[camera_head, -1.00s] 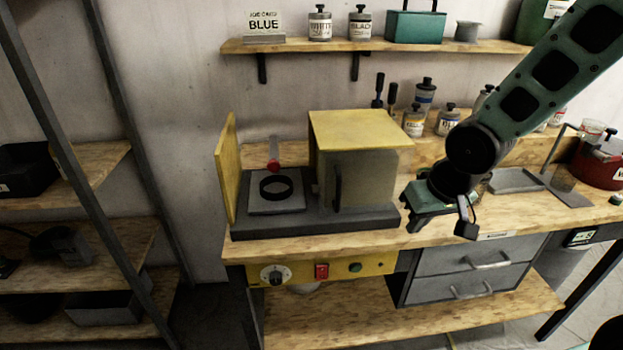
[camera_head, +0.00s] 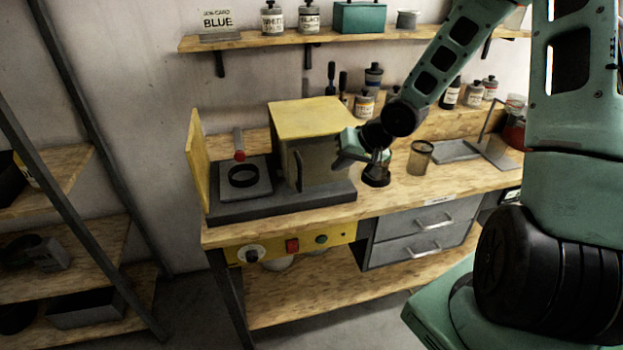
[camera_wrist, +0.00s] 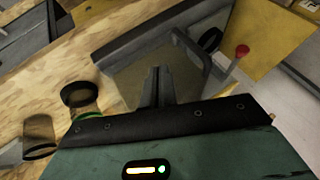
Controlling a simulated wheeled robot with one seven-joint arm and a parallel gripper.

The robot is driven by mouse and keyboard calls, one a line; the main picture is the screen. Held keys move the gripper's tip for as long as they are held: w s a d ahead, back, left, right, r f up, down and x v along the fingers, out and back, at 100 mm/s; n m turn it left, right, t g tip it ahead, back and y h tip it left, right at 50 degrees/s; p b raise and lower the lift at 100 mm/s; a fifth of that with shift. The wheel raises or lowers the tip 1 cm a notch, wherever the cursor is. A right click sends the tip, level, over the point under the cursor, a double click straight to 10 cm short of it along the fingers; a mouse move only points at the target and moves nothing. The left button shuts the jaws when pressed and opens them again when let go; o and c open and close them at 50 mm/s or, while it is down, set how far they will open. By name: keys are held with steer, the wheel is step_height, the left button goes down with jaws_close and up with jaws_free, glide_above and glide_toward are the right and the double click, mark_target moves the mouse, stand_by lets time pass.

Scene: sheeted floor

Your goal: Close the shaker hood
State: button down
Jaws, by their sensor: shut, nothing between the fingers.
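The shaker has a dark base (camera_head: 285,206), a yellow end panel (camera_head: 197,160) at its left and a platform (camera_head: 262,184) with a black ring. The hood (camera_head: 315,118), yellow-topped with see-through sides, stands over the base's right part, leaving the platform uncovered. Its dark upright handle (camera_head: 299,170) is on the front side; the handle (camera_wrist: 190,50) also shows in the wrist view. My gripper (camera_wrist: 155,75) is shut and empty, its fingertips in front of the hood's clear side, left of the handle there. In the head view my gripper (camera_head: 347,148) is right beside the hood; its fingertips are unclear.
A brownish glass (camera_head: 420,157) and a dark round item (camera_head: 376,175) stand on the bench right of the shaker, close to my gripper. A red-tipped lever (camera_head: 239,150) stands behind the platform. Several bottles (camera_head: 365,103) stand behind the hood. A shelf (camera_head: 270,40) hangs above.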

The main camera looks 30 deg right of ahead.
mark_target(314, 147)
steer(key=w+a+f, duration=0.4)
steer(key=w, duration=0.1)
steer(key=shift+a+f, duration=0.2)
steer(key=shift+a, duration=0.2)
